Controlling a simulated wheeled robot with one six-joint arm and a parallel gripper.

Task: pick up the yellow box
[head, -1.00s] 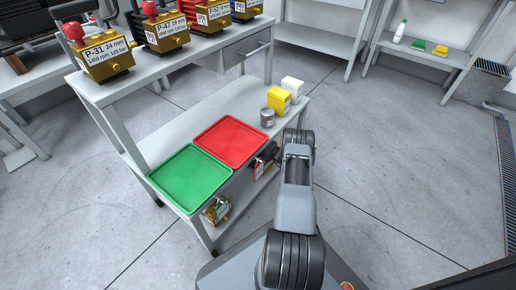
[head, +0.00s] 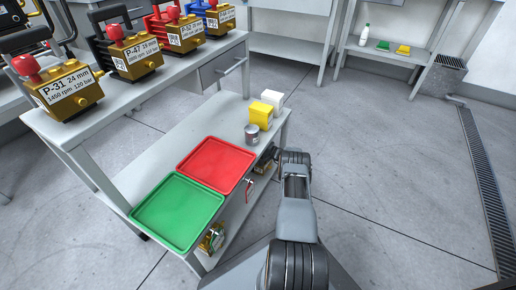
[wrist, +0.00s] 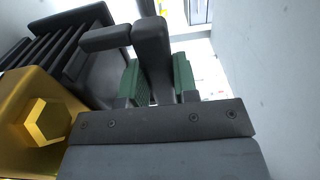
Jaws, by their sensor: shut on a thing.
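A yellow box (head: 261,115) stands upright on the bench's upper board, between a grey can (head: 252,134) and a white box (head: 272,102). My gripper is hidden in the head view, beyond my arm at the bench's right edge. In the wrist view my gripper (wrist: 158,80) has its green pads shut on a black handle (wrist: 150,45). The handle appears to belong to a gold pump (wrist: 35,115) with a hex bolt and black fins. My gripper is apart from the yellow box.
A red tray (head: 215,164) and a green tray (head: 178,212) lie on the bench. Several gold pumps, including P-31 (head: 68,90), stand on the higher shelf. Another gold pump (head: 212,238) is below the green tray. Open floor (head: 390,170) lies to the right.

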